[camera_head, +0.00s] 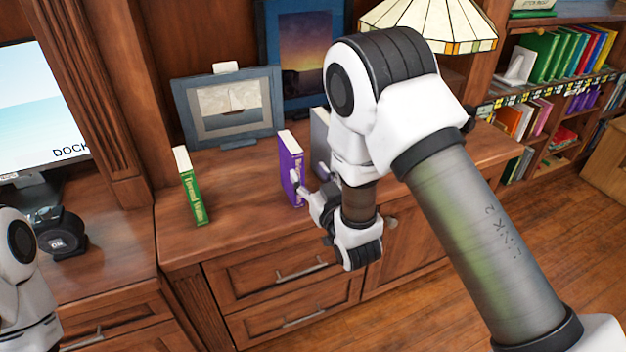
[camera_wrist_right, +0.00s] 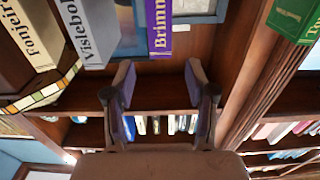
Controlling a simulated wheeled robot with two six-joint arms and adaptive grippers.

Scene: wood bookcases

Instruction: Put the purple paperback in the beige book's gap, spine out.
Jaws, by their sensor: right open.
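The purple paperback (camera_head: 291,168) stands upright on the wooden cabinet top. In the right wrist view its purple spine (camera_wrist_right: 158,28) faces my camera. My right gripper (camera_head: 310,185) is open in front of it. In the wrist view the two fingertips (camera_wrist_right: 160,75) lie to either side of the spine's line, and nothing is visibly clamped. A beige spine (camera_wrist_right: 30,35) shows at the wrist view's upper left, beyond a grey book (camera_wrist_right: 85,30). In the head view my arm hides the beige book. The gap cannot be made out. My left gripper is out of view.
A green book (camera_head: 193,190) stands left of the purple one, with free cabinet top between. A framed sailboat picture (camera_head: 228,105) and a sunset picture (camera_head: 303,55) stand behind. A lamp (camera_head: 430,20) is behind my right arm. Filled bookshelves (camera_head: 560,90) are at right.

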